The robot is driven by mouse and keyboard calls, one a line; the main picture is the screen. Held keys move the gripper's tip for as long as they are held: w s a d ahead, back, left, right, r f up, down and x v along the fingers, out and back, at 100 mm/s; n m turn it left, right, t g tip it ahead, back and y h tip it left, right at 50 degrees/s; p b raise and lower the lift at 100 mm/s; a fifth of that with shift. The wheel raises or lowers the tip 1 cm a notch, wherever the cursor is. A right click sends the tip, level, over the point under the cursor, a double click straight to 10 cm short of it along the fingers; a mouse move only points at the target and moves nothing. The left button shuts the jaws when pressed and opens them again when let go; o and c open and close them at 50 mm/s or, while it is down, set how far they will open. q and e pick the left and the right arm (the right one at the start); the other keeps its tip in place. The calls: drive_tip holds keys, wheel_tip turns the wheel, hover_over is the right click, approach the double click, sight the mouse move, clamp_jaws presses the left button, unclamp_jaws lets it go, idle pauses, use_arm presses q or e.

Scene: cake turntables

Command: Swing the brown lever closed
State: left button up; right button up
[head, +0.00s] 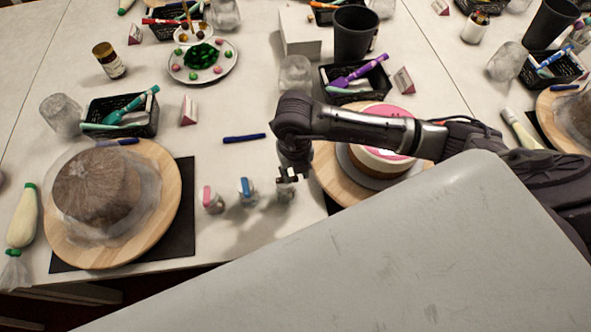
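My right gripper (288,177) reaches in from the right and points down at the front of the table. Its fingertips are directly over or at the top of a small clear jar (285,194). The gripper hides the top of this jar, and I cannot make out a brown lever there. I cannot tell whether the fingers are open or shut, or whether they touch it. To its left stand a similar jar with a blue top (247,190) and one with a pink top (211,198). My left gripper is not in view.
A brown cake on a wooden turntable (168,205) stands at the left. A pink-topped cake (390,133) is partly behind my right arm. A blue pen (244,138) lies behind the jars. Black baskets (130,128) (352,97) stand farther back. The table around the pen is clear.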

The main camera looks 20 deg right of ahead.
wheel_tip(320, 180, up, 12)
idle(0.6)
idle(0.4)
